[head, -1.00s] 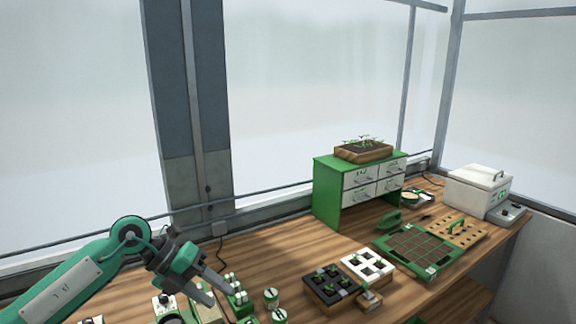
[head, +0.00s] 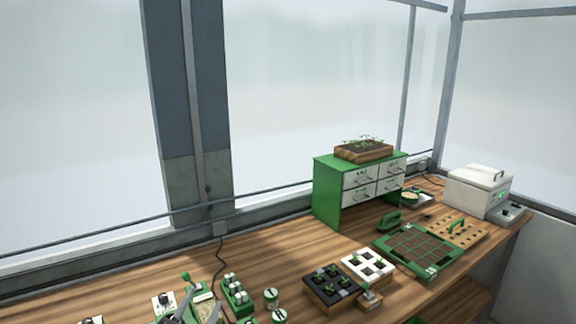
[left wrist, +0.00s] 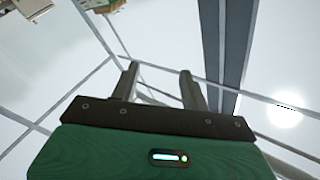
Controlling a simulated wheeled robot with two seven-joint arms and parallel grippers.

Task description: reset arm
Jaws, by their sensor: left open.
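My left gripper (left wrist: 158,72) is open, with its two grey fingers apart and nothing between them in the left wrist view. That view shows the window panes and frame beyond the fingers, tilted. In the head view the left arm is no longer across the bench.
The wooden bench (head: 130,283) carries a green drawer cabinet (head: 330,205) with a seedling box (head: 362,151) on top. A black pot tray (head: 333,284), a white tray (head: 366,264), a green-framed soil tray (head: 418,249) and a white machine (head: 480,190) stand to the right.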

